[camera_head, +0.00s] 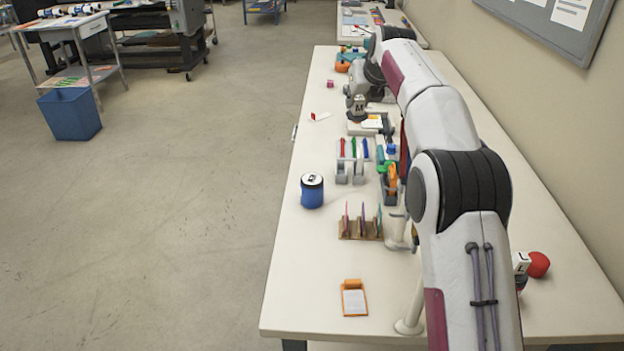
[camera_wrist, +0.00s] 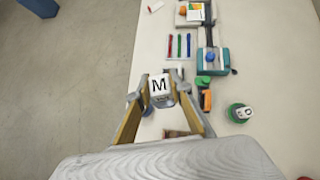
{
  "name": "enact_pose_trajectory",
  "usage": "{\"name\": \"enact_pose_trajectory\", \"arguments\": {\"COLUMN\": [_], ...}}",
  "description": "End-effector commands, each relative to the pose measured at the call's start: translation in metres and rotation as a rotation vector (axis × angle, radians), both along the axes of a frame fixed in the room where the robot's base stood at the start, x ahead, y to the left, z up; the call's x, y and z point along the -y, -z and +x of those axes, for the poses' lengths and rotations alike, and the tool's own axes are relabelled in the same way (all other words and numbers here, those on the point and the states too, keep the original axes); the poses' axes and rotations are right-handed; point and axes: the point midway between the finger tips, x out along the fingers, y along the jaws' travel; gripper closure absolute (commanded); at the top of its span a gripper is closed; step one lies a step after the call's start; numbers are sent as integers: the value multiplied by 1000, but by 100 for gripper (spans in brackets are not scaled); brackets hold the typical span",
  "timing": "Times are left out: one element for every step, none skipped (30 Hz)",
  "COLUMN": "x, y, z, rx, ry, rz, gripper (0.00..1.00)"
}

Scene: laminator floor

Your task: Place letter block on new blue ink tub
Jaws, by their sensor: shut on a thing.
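The letter block is a white cube with a black M, and my gripper (camera_wrist: 160,98) is shut on it. The block (camera_wrist: 159,86) shows between the fingers in the wrist view. In the head view the block (camera_head: 358,104) is small at the arm's far end, above the table.
Red, green and blue pens (camera_head: 352,148) stand in a grey holder. A green-lidded jar (camera_wrist: 240,112) stands right of my gripper. The front left tabletop is clear.

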Motion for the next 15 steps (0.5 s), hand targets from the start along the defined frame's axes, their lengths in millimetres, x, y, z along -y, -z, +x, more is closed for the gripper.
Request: {"name": "enact_pose_trajectory", "arguments": {"x": [-9, -14, -21, -28, -35, -43, -51, -59, -67, -74, -80, -88, -92, -97, -102], "y": [7, 10, 16, 21, 28, 35, 41, 48, 55, 61, 66, 72, 76, 79, 83], "z": [0, 0, -1, -1, -1, -1, -2, -2, -3, -4, -5, -5, -6, -7, -7], "rx": [-1, 1, 0, -1, -1, -1, -2, -1, -1, -1, -1, 0, 0, 0, 2], "ry": [-13, -21, -30, -40, -50, -62, -74, -83, -96, -106, -115, -125, -132, -139, -147], "rz": [1, 1, 1, 0, -1, -1, 0, 0, 0, 0, 0, -1, -1, -1, -1], "gripper": [100, 100, 100, 100, 100, 100, 100, 100, 100, 100, 100, 100, 100, 100, 100]}}
